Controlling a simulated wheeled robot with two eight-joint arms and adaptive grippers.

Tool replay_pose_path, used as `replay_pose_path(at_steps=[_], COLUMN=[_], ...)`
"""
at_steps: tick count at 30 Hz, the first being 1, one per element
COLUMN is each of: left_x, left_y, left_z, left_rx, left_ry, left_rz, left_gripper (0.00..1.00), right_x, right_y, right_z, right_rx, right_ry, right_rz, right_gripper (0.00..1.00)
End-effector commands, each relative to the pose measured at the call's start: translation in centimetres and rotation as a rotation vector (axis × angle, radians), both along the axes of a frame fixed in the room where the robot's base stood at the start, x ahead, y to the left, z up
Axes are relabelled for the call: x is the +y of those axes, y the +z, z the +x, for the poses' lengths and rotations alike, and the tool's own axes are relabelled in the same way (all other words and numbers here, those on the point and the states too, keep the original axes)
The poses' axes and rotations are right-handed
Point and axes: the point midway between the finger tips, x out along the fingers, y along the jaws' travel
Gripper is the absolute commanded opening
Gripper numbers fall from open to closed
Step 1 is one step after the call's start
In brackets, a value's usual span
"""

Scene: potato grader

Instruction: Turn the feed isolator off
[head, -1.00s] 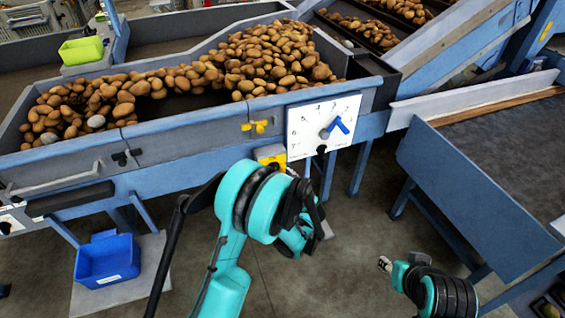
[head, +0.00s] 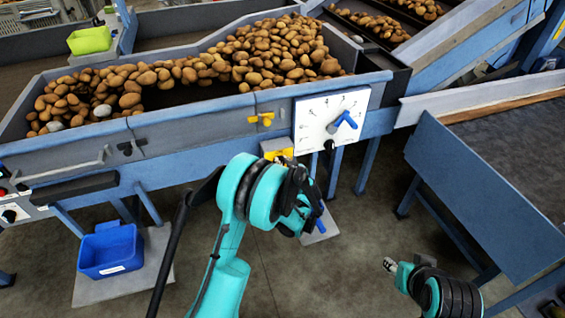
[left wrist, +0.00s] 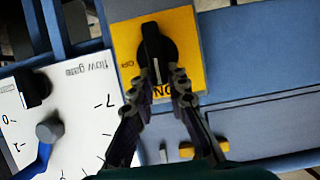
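The feed isolator is a black rotary knob (left wrist: 155,50) on a yellow plate (left wrist: 195,50), with OFF at its left and ON by its lower end in the left wrist view. The knob's lower end is toward ON. My left gripper (left wrist: 165,78) has its fingertips either side of that end, with a gap between them; I cannot tell whether they touch it. In the head view the yellow isolator box (head: 277,147) shows behind my left arm, which hides the knob and fingertips.
A white flow gate dial (head: 331,119) with a blue handle is beside the isolator; the dial also shows in the left wrist view (left wrist: 60,120). A yellow latch (head: 261,118) is on the potato-filled trough (head: 190,122). A blue bin (head: 110,250) stands lower left.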

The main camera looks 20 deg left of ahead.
Motion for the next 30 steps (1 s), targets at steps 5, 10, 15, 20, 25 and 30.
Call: replay_pose_path(at_steps=[5,10,15,20,25,30], left_x=[0.0,-0.2,-0.4,-0.8,-1.2,-1.6], left_y=[0.0,0.0,0.0,-0.1,-0.3,-0.6], left_z=[0.0,0.1,0.3,0.5,0.8,1.1], left_rx=[0.002,0.022,0.071,0.141,0.231,0.322], left_ry=[-0.001,-0.001,0.000,0.000,-0.001,-0.001], left_rz=[0.003,0.033,0.105,0.209,0.342,0.477], left_gripper=[0.00,0.00,0.00,0.00,0.00,0.00], right_x=[0.0,0.0,0.0,0.0,0.0,0.0], right_y=[0.0,0.0,0.0,0.0,0.0,0.0], right_z=[0.0,0.0,0.0,0.0,0.0,0.0], right_rx=[0.000,0.000,0.000,0.000,0.000,0.000], right_ry=[0.000,0.000,0.000,0.000,0.000,0.000], right_rz=[0.000,0.000,0.000,0.000,0.000,0.000], right_gripper=[0.40,0.40,0.40,0.40,0.40,0.40])
